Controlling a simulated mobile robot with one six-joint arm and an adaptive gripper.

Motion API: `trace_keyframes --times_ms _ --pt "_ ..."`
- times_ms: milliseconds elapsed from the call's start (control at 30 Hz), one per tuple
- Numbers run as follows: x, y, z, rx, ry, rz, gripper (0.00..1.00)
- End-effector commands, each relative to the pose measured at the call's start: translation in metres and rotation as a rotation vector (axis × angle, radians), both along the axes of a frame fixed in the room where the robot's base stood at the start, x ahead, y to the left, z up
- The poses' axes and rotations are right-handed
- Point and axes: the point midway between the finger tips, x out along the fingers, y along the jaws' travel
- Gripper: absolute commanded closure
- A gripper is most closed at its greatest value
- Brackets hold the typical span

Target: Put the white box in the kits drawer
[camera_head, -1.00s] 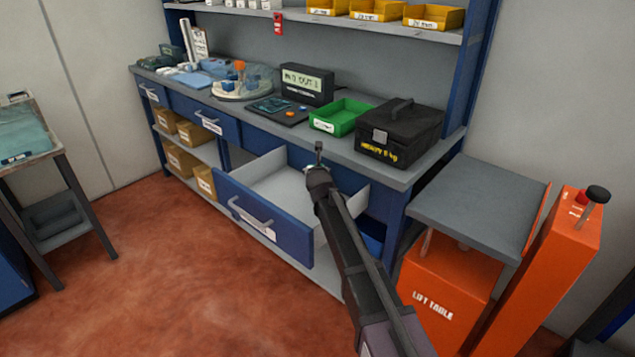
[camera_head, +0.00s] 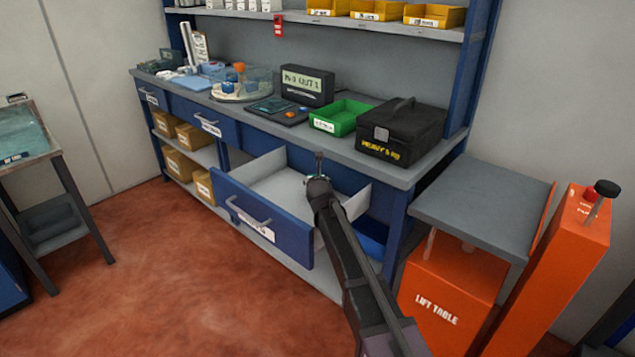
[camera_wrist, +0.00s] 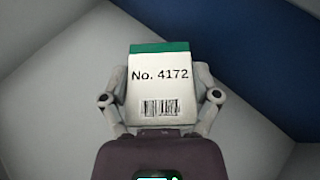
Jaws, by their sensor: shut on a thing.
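The white box (camera_wrist: 160,88) fills the middle of the wrist view. It has a green band along its far edge, the print "No. 4172" and a barcode. My gripper (camera_wrist: 160,98) is shut on it, with one finger at each side. In the head view my gripper (camera_head: 318,172) is over the open drawer (camera_head: 262,222), near its right side; the box is hidden there by my arm. The drawer is blue-fronted with a pale grey inside, and the part I can see is empty. Its label is too small to read. How high the box is above the drawer floor I cannot tell.
A green bin (camera_head: 341,117) and a black case (camera_head: 401,132) stand on the bench top above the drawer. An orange lift table (camera_head: 450,285) stands to the right. Two other drawers (camera_head: 203,122) at the left look closed. The floor before the bench is clear.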

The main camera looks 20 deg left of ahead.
Motion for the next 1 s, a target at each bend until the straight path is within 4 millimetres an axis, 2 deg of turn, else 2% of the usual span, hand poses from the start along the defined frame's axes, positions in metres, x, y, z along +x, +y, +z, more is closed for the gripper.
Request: trace_keyframes --times_ms 67,100,133,167,767,1000 --pt "0.000 0.000 -0.003 0.000 -0.001 0.000 0.81" --pt "0.000 0.000 -0.002 0.000 0.000 0.000 0.12" --pt "0.000 0.000 -0.002 0.000 0.000 0.000 0.03" --pt "0.000 0.000 -0.002 0.000 0.000 0.000 0.00" --pt "0.000 0.000 0.002 0.000 0.000 0.000 0.00" --pt "-0.023 -0.011 0.013 0.000 0.000 -0.001 0.00"
